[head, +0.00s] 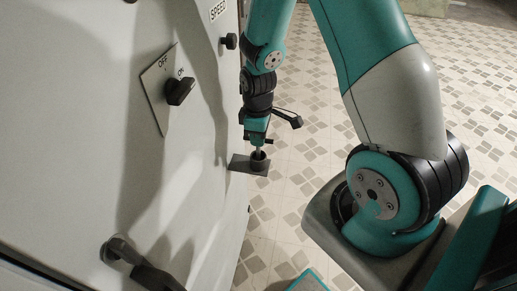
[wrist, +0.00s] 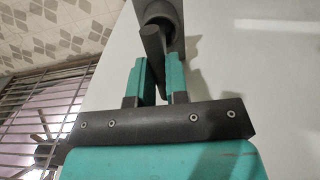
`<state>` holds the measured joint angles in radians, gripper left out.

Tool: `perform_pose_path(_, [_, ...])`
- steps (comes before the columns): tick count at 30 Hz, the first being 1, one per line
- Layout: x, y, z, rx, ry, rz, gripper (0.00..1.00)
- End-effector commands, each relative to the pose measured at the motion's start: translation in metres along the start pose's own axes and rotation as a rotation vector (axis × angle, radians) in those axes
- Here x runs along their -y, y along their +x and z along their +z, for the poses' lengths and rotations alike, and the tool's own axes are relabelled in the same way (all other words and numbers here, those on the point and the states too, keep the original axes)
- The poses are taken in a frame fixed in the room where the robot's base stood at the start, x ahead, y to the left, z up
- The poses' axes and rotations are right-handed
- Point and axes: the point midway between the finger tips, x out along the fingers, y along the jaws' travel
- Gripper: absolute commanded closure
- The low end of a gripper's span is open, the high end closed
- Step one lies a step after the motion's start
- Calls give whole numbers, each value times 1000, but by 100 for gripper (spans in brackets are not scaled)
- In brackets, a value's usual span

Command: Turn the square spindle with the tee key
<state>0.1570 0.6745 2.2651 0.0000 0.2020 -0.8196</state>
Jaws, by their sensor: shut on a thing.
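My gripper (head: 257,141) is beside the right edge of the pale panel, pointing down at a dark bracket plate (head: 238,162). In the wrist view my gripper (wrist: 159,62) has its two teal fingers on either side of a dark grey bar, which I take to be the tee key (wrist: 152,42). The bar runs between the fingers up to a round dark socket part (wrist: 160,12) at the top edge. In the head view this round part (head: 258,160) sits on the plate just under the fingertips. The square spindle is hidden; I cannot tell how the key sits on it.
The pale panel (head: 70,110) fills the left side. It carries an OFF/ON switch (head: 180,91), a black knob (head: 229,41) and a dark lever handle (head: 120,250) low down. A wire grid (wrist: 45,105) shows in the wrist view. Tiled floor (head: 290,185) lies open to the right.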

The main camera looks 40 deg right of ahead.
Motion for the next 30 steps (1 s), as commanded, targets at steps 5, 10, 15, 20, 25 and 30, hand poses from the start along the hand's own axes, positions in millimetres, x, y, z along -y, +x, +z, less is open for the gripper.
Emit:
perform_pose_path(5, [0,-11,0,0,0,0,100])
perform_pose_path(10, [0,-22,0,0,0,0,100])
perform_pose_path(15, [0,-33,0,0,0,0,100])
perform_pose_path(20, [0,-43,0,0,0,0,100])
perform_pose_path(25, [0,-54,0,0,0,0,100])
perform_pose_path(30, [0,-61,0,0,0,0,100])
